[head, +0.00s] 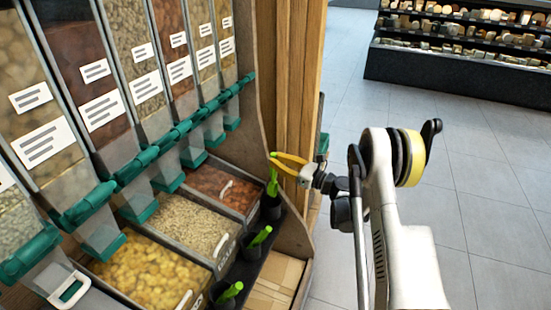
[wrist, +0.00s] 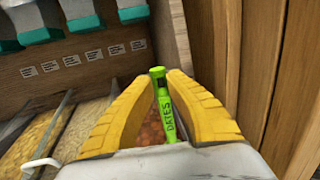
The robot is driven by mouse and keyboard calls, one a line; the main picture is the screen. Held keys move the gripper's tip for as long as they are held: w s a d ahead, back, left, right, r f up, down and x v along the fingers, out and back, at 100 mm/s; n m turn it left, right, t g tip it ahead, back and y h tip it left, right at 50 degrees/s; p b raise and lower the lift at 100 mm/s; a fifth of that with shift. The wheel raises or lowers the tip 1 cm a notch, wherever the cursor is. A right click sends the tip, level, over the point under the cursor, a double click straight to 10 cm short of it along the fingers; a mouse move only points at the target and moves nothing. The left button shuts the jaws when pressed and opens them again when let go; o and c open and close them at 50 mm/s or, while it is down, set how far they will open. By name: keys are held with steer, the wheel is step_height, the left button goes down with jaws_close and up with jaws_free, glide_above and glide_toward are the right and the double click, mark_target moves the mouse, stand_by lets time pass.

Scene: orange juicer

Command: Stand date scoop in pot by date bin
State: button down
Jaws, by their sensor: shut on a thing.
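The date scoop has a bright green handle (head: 272,182). It hangs upright from my gripper (head: 276,157), whose yellow fingers are shut on its top. In the wrist view the handle (wrist: 166,117) reads "DATES" and sits between the fingertips (wrist: 161,82). A black pot (head: 270,208) stands at the front right corner of the date bin (head: 240,207), directly below the handle in the head view. The scoop's lower end is hidden, and I cannot tell whether it is inside the pot. Reddish-brown dates (head: 213,182) fill the bin.
Two more green scoops (head: 259,237) (head: 231,291) stand in dark pots nearer the front. Bins of pale flakes (head: 178,222) and yellow pieces (head: 150,268) lie left. Dispensers with teal spouts (head: 193,155) hang above. A wooden post (head: 297,80) rises close behind my gripper.

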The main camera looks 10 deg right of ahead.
steer(key=shift+f, duration=5.4)
steer(key=c, duration=0.6)
jaws_free()
step_height(320, 180, up, 7)
steer(key=p, duration=0.2)
glide_above(276, 182)
steer(key=shift+s, duration=0.1)
